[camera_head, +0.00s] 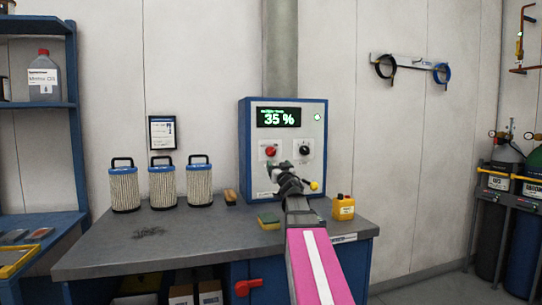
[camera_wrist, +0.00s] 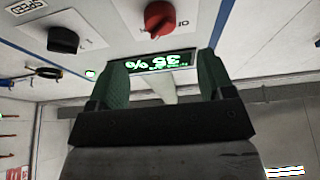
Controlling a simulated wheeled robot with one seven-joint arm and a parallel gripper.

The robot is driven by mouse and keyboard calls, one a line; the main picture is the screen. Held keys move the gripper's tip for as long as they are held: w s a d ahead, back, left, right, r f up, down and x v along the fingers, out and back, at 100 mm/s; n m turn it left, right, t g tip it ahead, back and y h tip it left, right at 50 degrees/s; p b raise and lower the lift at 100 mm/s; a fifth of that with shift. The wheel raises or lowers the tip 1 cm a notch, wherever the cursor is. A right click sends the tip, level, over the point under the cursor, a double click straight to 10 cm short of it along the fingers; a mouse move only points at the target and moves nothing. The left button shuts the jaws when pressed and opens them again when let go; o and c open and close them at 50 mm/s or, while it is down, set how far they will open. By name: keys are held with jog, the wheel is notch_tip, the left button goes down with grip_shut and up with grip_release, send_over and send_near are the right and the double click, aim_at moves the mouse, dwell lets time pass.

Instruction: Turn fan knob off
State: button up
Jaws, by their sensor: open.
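The blue-edged control box (camera_head: 246,150) stands on the bench against the wall, its green display (camera_head: 279,117) reading 35 %. Below the display are a red knob (camera_head: 270,151) on the left and a black knob (camera_head: 304,150) on the right. I cannot read which one is the fan knob. My gripper (camera_head: 283,172) is in front of the box, just below the knobs. The wrist view is upside down: the black knob (camera_wrist: 63,40) is at upper left, the red knob (camera_wrist: 159,18) at top centre. My gripper's green fingers (camera_wrist: 163,82) are apart, with no knob between them.
Several pleated filter cartridges (camera_head: 162,187) stand left on the grey bench (camera_head: 190,236). A brush (camera_head: 230,196), a sponge (camera_head: 269,223) and a yellow bottle (camera_head: 343,208) are near the box. A red handle (camera_head: 248,287) sits on the bench front. Gas cylinders (camera_head: 522,240) stand at far right.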

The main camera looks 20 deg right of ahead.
aim_at(272, 154)
jog(key=x, duration=1)
jog(key=shift+s, duration=0.1)
jog(key=c, duration=0.9)
